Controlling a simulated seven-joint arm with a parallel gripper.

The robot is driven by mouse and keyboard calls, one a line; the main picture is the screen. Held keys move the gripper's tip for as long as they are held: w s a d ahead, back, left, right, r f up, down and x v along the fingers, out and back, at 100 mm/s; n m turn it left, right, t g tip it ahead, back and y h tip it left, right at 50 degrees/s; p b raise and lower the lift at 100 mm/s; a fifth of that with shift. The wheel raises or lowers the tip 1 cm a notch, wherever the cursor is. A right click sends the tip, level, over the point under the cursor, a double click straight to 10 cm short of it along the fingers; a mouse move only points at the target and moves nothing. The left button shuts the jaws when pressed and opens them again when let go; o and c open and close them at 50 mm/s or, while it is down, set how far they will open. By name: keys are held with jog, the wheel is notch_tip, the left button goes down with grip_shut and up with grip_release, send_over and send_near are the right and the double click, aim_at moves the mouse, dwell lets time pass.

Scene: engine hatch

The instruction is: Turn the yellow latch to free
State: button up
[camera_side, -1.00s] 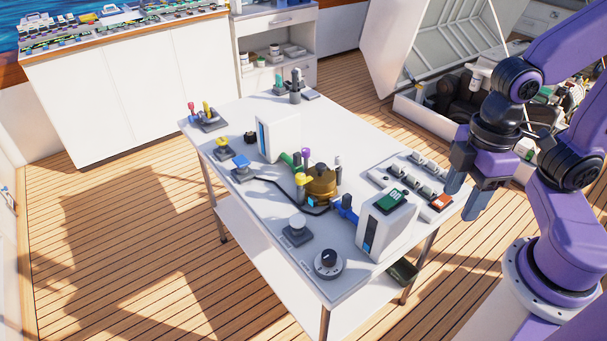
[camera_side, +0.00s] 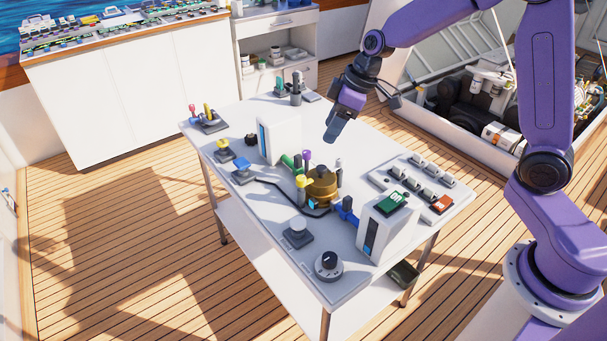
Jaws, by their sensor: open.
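A yellow handle (camera_side: 303,182), which looks like the yellow latch, stands just left of a round brass housing (camera_side: 322,186) in the middle of the white table. A purple-topped handle (camera_side: 306,155) stands close behind it. My gripper (camera_side: 333,134) is over the far part of the table, above and behind the brass housing, apart from everything and empty. Its fingers point down and are seen nearly edge-on, but it is open. The exact turn of the yellow handle is too small to read.
A white box (camera_side: 278,138) and a white box with a green top (camera_side: 386,227) flank the brass housing. A switch panel (camera_side: 420,185) lies at right. An open hatch (camera_side: 480,110) is beyond the table.

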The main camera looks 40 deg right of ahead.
send_near(301, 178)
jog(key=x, duration=0.8)
jog(key=shift+f, duration=0.35)
grip_shut()
